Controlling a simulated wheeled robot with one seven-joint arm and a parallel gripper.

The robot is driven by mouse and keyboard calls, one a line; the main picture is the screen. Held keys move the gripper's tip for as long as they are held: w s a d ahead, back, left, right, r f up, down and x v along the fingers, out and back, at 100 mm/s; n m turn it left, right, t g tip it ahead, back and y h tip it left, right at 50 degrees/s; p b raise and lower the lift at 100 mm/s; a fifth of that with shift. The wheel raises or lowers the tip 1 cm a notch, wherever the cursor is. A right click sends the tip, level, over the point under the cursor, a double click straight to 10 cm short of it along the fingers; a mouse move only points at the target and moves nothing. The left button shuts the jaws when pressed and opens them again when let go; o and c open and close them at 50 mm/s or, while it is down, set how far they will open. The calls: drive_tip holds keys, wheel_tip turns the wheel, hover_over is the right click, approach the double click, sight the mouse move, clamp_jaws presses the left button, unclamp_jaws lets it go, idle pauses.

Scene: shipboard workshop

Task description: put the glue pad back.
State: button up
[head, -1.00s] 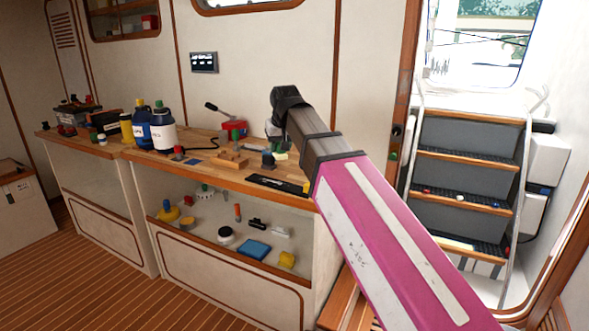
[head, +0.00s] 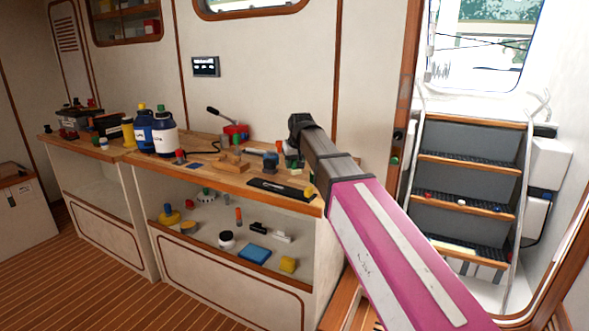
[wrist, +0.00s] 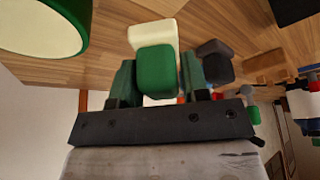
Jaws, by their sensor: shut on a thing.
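My gripper (wrist: 157,78) shows in the wrist view with its two dark green fingers shut on a green block (wrist: 156,68). A cream block (wrist: 152,36) shows right behind the green one; the two look like one piece, which I take as the glue pad, though I cannot be sure. In the head view my gripper (head: 291,154) is over the right end of the wooden workbench (head: 230,178), small and partly hidden by my arm. Whether the held piece touches the bench top cannot be told.
A dark grey block (wrist: 215,61) stands close beside the right finger. A large green-and-cream round thing (wrist: 40,25) is near at upper left. On the bench are bottles (head: 163,134), a red-based lever tool (head: 236,131) and a black flat bar (head: 280,188). Several items lie on the shelf below.

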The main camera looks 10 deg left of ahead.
drive_tip(key=shift+f, duration=1.15)
drive_tip(key=o, duration=0.8)
drive_tip(key=shift+f, duration=0.1)
drive_tip(key=v, duration=1.2)
